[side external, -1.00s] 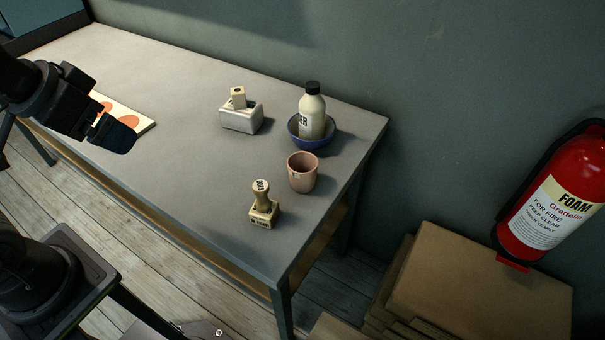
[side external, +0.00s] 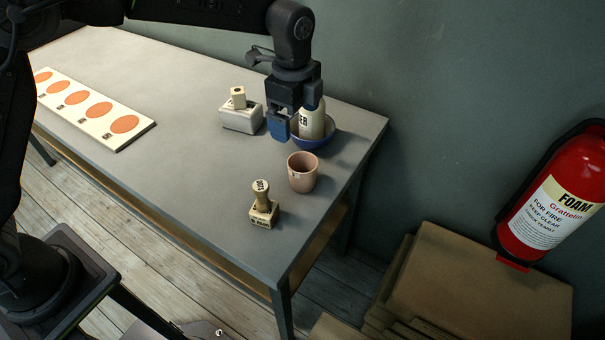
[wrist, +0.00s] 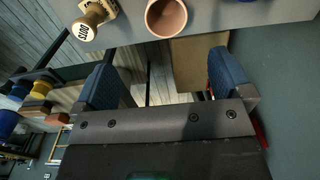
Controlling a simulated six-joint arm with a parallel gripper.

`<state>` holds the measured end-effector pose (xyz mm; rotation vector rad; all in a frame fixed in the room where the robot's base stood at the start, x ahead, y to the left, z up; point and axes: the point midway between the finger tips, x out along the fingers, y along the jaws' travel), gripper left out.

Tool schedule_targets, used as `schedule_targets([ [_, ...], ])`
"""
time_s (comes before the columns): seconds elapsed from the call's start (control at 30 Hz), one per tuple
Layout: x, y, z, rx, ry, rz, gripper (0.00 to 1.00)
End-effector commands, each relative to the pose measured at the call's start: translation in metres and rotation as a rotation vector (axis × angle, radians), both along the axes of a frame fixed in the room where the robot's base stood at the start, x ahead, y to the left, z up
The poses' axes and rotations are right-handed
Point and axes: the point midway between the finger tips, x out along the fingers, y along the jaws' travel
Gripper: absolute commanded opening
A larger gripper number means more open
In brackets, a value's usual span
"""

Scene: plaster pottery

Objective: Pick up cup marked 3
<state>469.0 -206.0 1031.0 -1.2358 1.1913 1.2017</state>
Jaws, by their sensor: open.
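A pinkish clay cup (side external: 303,174) stands upright on the grey table near its right end. A small pale mark shows on its side, too small to read. In the wrist view the cup (wrist: 166,18) is at the top edge, partly cut off, with its open mouth showing. My gripper (side external: 279,126) hangs above the table, up and left of the cup in the side view, in front of the bottle. In the wrist view my gripper (wrist: 167,78) has its two blue fingers apart with nothing between them. It does not touch the cup.
A white bottle (side external: 312,122) with a label stands in a blue bowl (side external: 326,141) behind the cup. A wooden stamp (side external: 263,212) stands to its front left. A pale block holder (side external: 240,118) is farther left. A board with orange discs (side external: 140,137) lies at the left.

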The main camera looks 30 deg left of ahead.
Motion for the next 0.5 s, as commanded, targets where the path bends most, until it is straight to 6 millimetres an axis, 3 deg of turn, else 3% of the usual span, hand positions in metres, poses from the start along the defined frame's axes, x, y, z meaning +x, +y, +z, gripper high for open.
schedule_targets([
  [0.27, 0.007, -0.011, -0.034, 0.009, 0.026, -0.082, 0.98],
  [0.5, 0.007, -0.01, -0.08, 0.009, 0.026, -0.08, 0.98],
])
